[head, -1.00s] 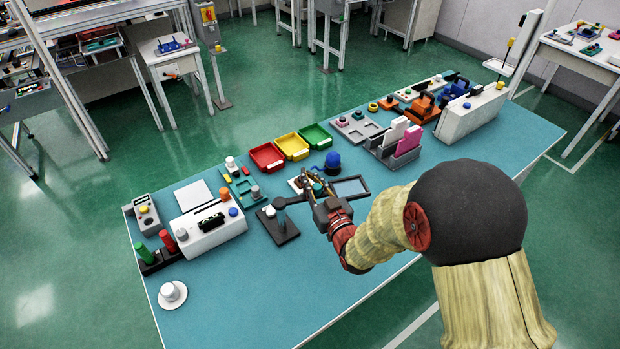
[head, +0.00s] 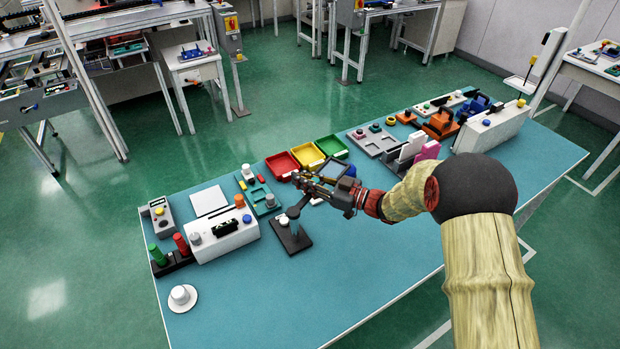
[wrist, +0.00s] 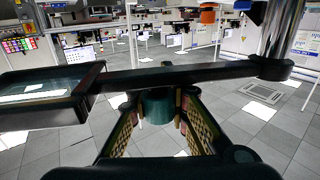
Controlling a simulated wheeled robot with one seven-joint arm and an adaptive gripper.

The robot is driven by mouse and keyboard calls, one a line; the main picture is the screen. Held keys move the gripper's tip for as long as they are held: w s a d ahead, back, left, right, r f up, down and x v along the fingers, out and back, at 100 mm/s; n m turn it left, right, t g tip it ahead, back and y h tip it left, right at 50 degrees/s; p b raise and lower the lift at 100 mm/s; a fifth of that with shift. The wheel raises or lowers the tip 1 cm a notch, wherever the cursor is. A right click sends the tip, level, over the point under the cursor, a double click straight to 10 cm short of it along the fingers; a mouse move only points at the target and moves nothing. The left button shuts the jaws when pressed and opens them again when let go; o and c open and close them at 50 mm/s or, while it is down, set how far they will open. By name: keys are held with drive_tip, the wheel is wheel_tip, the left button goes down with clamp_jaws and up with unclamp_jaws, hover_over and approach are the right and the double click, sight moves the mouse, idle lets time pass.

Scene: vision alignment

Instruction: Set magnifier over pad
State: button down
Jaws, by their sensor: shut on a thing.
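The magnifier has a dark base (head: 291,238) with an upright post on the table. Its swing arm (wrist: 190,76) crosses the wrist view from the post at right to a framed rectangular lens (wrist: 40,88) at left. My gripper (head: 311,186) is shut on the magnifier's teal knob (wrist: 158,106), below the arm in the wrist view.
A green tray (head: 261,199) and a white box with knobs (head: 224,236) stand left of the magnifier. Red (head: 281,166), yellow (head: 306,155) and green (head: 331,147) bins lie behind my gripper. A blue domed thing (head: 350,170) is close beside it.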

sight(322, 182)
drive_tip(key=a+n+g, duration=0.1)
drive_tip(key=g, duration=0.1)
drive_tip(key=a+n+g+y+p, duration=0.1)
drive_tip(key=n+g, duration=0.1)
drive_tip(key=g, duration=0.1)
drive_tip(key=shift+a+r, duration=0.1)
drive_tip(key=shift+a, duration=0.3)
drive_tip(key=c, duration=1.7)
unclamp_jaws()
drive_tip(key=shift+a, duration=0.1)
drive_tip(key=d, duration=0.8)
drive_tip(key=s+d, duration=0.1)
drive_tip(key=d, duration=0.3)
drive_tip(key=shift+s, duration=0.1)
